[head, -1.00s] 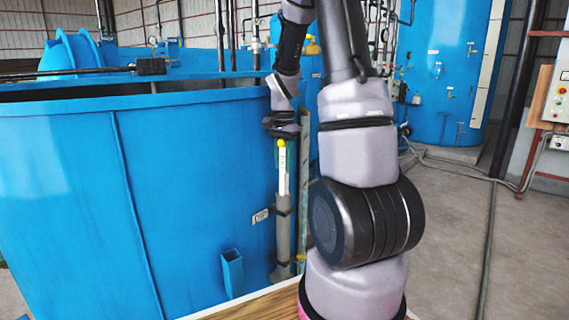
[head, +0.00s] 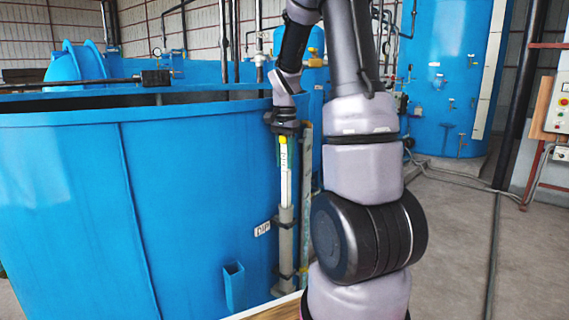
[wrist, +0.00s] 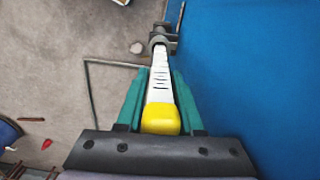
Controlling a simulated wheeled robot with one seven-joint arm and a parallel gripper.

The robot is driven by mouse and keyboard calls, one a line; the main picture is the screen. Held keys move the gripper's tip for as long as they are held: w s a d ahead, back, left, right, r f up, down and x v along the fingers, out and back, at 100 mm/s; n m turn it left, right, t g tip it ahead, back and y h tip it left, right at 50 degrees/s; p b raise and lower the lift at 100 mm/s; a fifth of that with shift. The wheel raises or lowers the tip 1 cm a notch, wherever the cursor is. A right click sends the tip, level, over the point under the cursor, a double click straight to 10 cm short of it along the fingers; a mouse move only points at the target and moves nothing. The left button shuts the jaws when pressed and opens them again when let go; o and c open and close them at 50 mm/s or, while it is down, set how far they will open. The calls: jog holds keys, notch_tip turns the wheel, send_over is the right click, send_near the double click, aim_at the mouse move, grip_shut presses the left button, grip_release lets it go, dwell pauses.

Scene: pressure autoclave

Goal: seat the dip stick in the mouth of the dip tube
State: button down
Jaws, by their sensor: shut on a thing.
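My gripper (head: 285,150) is shut on the dip stick (head: 286,188), a white stick with a yellow top, and holds it upright beside the blue tank. In the wrist view the stick (wrist: 160,88) runs away from me between the green fingers of my gripper (wrist: 161,76), its yellow end nearest. The dip tube (head: 285,250) is a grey upright pipe clamped to the tank's side. The stick's lower end meets the tube's top in the head view. In the wrist view it points at the tube's top (wrist: 163,41). I cannot tell whether the tip is inside the mouth.
The blue tank (head: 70,200) fills the left, with a DIP label (head: 262,229) beside the tube. A pale upright strip (head: 306,180) stands just right of the tube. A small blue open bracket (head: 234,287) sticks out low on the tank.

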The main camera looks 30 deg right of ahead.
notch_tip(320, 180, up, 21)
dwell(4.4)
